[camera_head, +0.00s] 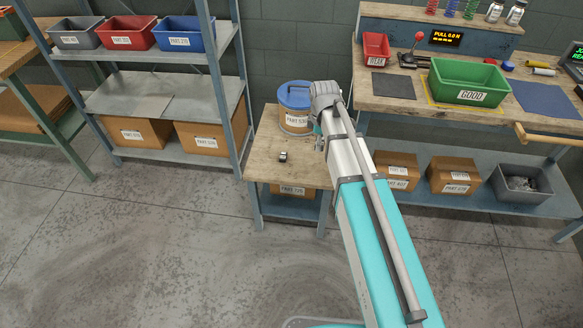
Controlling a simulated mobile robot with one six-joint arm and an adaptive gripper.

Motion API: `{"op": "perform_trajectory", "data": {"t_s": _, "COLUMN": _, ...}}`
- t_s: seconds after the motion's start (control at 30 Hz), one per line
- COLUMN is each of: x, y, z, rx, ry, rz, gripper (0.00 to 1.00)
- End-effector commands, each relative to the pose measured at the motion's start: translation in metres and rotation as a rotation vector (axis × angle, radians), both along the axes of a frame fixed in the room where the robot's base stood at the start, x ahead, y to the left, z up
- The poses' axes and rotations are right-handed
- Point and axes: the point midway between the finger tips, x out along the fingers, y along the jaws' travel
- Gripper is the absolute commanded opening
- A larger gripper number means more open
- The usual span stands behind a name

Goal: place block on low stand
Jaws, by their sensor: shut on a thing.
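The low stand (270,174) is a small wooden-topped table with blue-grey legs, left of the tall workbench. A small dark block-like thing with a lighter top (283,157) sits on its top, left of my arm. I cannot tell whether it is the task's block. My arm (352,165) reaches up from the bottom right to the wrist (325,92) over the right side of the stand. My gripper is hidden behind my arm, so its fingers and anything in them cannot be seen.
A blue-lidded bucket (296,108) stands at the back of the stand. A shelf rack (240,120) borders its left. The workbench (400,104) on the right holds a red bin (376,48) and a green bin (468,82). The stand's front left top is clear.

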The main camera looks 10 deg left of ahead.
Motion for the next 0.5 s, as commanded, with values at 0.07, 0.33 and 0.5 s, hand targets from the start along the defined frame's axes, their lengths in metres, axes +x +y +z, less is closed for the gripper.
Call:
{"op": "perform_trajectory", "data": {"t_s": 0.07, "x": -0.004, "y": 0.005, "z": -0.023, "rx": 0.000, "ry": 0.000, "rz": 0.004, "gripper": 0.04}}
{"op": "perform_trajectory", "data": {"t_s": 0.33, "x": -0.015, "y": 0.021, "z": -0.068, "rx": 0.000, "ry": 0.000, "rz": 0.018, "gripper": 0.04}}
{"op": "perform_trajectory", "data": {"t_s": 0.5, "x": -0.022, "y": 0.032, "z": -0.096, "rx": 0.000, "ry": 0.000, "rz": 0.026, "gripper": 0.04}}
